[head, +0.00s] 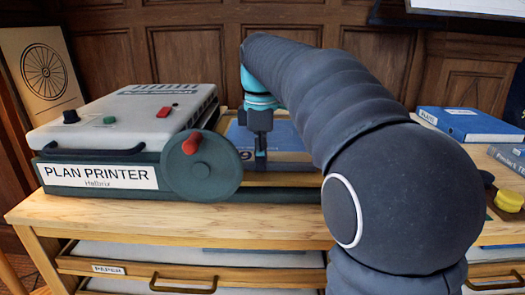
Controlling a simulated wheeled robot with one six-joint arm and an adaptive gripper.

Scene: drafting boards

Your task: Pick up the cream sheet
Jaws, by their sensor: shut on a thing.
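My gripper (260,163) points down just right of the plan printer (110,150), its dark fingers low over the printer's output side. A thin cream strip (292,157) shows at the fingertips, in front of a blue sheet or panel (283,136) with a pale "9". The strip looks like the edge of the cream sheet, and the fingers are shut on it. Most of the sheet cannot be made out. My arm hides the area to the right, and whether the sheet is clear of the surface cannot be told.
The printer's round crank wheel (201,166) with a red knob (192,143) stands close left of the gripper. The wooden cabinet top (170,218) is bare in front. A blue binder (470,124) and a yellow object (510,200) lie at the right. Drawers sit below.

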